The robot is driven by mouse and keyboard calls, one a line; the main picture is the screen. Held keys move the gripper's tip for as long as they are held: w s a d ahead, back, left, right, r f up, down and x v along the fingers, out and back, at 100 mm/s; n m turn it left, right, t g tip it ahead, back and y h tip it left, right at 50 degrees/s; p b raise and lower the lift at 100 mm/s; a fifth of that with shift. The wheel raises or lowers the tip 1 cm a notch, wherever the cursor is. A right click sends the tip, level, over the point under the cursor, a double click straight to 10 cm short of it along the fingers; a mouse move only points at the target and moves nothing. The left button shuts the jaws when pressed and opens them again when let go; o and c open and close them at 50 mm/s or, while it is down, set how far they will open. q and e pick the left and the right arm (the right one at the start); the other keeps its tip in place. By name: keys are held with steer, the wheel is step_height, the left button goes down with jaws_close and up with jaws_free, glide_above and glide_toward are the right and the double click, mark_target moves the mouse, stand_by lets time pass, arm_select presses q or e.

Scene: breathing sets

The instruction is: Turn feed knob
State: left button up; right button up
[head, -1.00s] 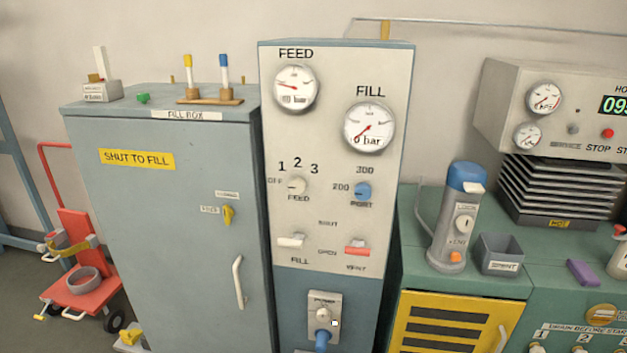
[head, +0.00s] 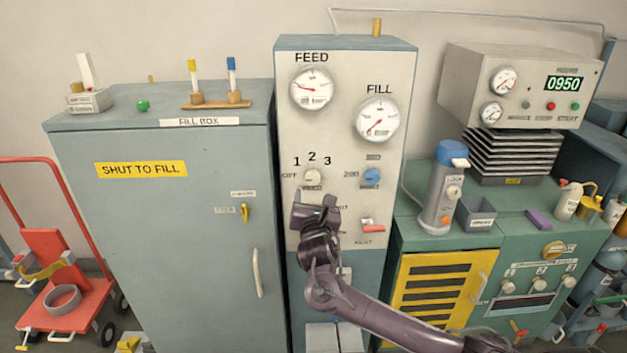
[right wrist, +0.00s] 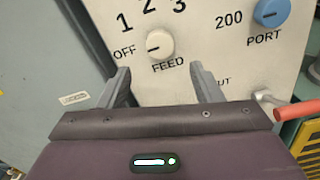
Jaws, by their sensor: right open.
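The feed knob (head: 314,177) is a small cream dial on the pale panel (head: 340,135). It has the marks OFF, 1, 2 and 3 around it and the FEED label below. In the right wrist view the knob (right wrist: 160,45) shows its dark pointer line toward OFF. My right gripper (head: 316,197) is just below the knob in the head view. In the right wrist view its two fingers (right wrist: 162,85) are apart and empty, with the knob beyond and between them, not touched. The FEED gauge (head: 312,88) is above. My left gripper is not in view.
The blue PORT knob (head: 372,176) is right of the feed knob, pointing near 200. A red-handled lever (head: 372,227) is below it, close to my right finger in the wrist view. The grey fill box (head: 160,230) stands left. A green bench (head: 540,250) is right.

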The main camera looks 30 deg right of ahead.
mark_target(313, 179)
steer(key=x, duration=0.4)
steer(key=p+x, duration=0.1)
steer(key=x, duration=0.2)
steer(key=shift+s+r, duration=0.1)
steer(key=shift+r, duration=0.25)
steer(key=shift+w+d+f, duration=0.1)
steer(key=shift+w+d, duration=0.3)
steer(key=shift+w, duration=0.15)
steer(key=shift+c, duration=0.2)
steer(key=c, duration=0.9)
